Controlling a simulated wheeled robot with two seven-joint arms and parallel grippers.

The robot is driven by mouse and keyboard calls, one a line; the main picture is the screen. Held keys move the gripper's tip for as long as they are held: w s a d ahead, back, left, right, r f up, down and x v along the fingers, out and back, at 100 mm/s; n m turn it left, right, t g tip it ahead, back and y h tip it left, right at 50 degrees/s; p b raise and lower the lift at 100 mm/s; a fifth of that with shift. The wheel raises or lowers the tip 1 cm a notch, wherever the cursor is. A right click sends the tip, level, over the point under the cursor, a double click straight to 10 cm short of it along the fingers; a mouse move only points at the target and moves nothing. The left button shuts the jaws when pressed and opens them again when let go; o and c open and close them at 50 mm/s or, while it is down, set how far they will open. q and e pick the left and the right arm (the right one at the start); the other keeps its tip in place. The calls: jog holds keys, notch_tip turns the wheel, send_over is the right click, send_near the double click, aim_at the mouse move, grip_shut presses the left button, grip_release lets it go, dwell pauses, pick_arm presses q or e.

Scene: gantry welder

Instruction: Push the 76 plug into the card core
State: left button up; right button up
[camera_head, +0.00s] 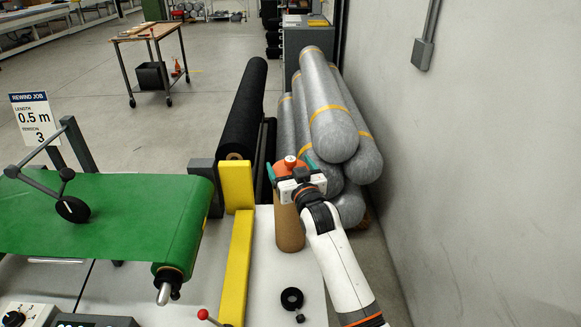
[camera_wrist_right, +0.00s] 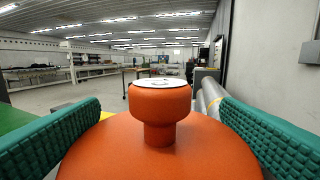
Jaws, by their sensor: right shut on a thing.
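The orange plug (camera_head: 283,168) is at the top end of the upright brown card core (camera_head: 290,230). My right gripper (camera_head: 293,167) is shut on the plug, its teal pads on either side. In the right wrist view, the plug's wide orange disc and raised knob (camera_wrist_right: 160,105), with a white top, lie between the green ribbed pads. The core stands on the pale table, partly behind my right wrist. I cannot tell how deep the plug sits in the core. My left gripper is not in view.
A yellow guard (camera_head: 238,250) stands just left of the core on the pale table (camera_head: 265,300). Grey wrapped rolls (camera_head: 332,130) are stacked behind, near the wall. A black roll (camera_head: 243,105) and the green roll machine (camera_head: 110,215) lie left. A black ring (camera_head: 291,297) lies in front.

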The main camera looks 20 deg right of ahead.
jog(key=shift+f+b, duration=1.05)
jog(key=shift+f, duration=0.75)
jog(key=o, duration=0.8)
jog(key=shift+o, duration=0.2)
jog(key=shift+f, duration=0.1)
